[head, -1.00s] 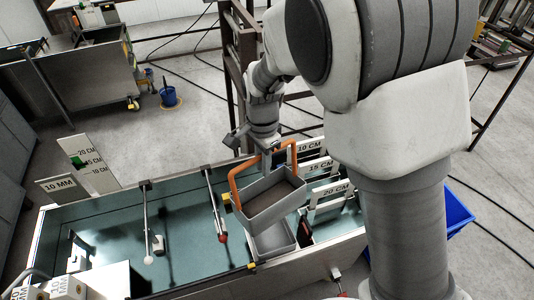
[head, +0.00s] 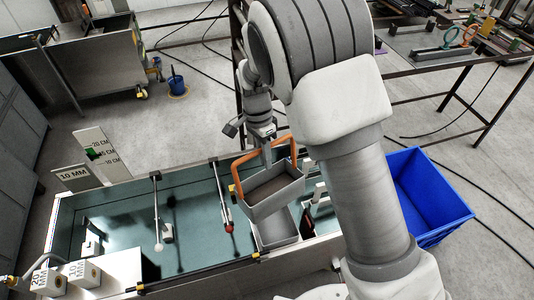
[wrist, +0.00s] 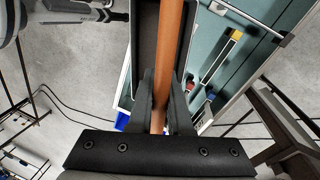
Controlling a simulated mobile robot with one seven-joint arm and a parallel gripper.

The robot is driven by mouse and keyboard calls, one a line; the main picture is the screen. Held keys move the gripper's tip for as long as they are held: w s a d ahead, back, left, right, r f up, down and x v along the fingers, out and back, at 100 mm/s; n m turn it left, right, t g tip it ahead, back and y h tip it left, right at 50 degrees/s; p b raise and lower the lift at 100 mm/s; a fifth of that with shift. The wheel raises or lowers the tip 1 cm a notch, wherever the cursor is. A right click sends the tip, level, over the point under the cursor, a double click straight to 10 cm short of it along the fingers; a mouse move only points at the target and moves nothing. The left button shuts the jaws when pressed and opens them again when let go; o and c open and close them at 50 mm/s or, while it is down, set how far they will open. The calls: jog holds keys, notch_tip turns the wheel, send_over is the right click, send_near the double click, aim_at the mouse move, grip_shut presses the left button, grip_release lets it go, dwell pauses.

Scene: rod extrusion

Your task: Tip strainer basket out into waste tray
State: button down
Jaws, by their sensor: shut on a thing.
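A grey strainer basket (head: 278,206) with an orange handle (head: 236,178) hangs above the water trough (head: 190,215) in the head view. It is nearly level, with a dark brown inside. My gripper (head: 266,148) is above it, shut on the handle. In the wrist view the orange handle (wrist: 170,45) runs between the fingers of my gripper (wrist: 160,98). A lighter grey open container (head: 277,236) sits below the basket, partly hidden by it. A blue open bin (head: 435,195) stands right of the trough and looks empty. I cannot tell which is the waste tray.
Two rods (head: 156,210) cross the trough left of the basket. White marker boards (head: 95,150) stand at its far left edge. A dark-framed table (head: 440,65) with parts stands behind the blue bin. Black cables cross the floor. My arm hides the trough's right end.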

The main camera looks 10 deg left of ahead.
dwell(0.3)
jog(key=shift+w+a, duration=0.1)
jog(key=shift+w+a+f+g+h+p, duration=0.3)
jog(key=shift+w+a+g+h+p, duration=0.6)
jog(key=shift+p, duration=0.55)
jog(key=shift+s, duration=0.1)
jog(key=shift+w+a+f+g+h, duration=0.15)
jog(key=shift+w+a+g+h, duration=0.15)
jog(key=shift+w+a+h, duration=0.15)
jog(key=shift+w+a+g+h, duration=0.3)
jog(key=shift+a+g+h, duration=0.1)
jog(key=shift+h, duration=0.05)
dwell(0.3)
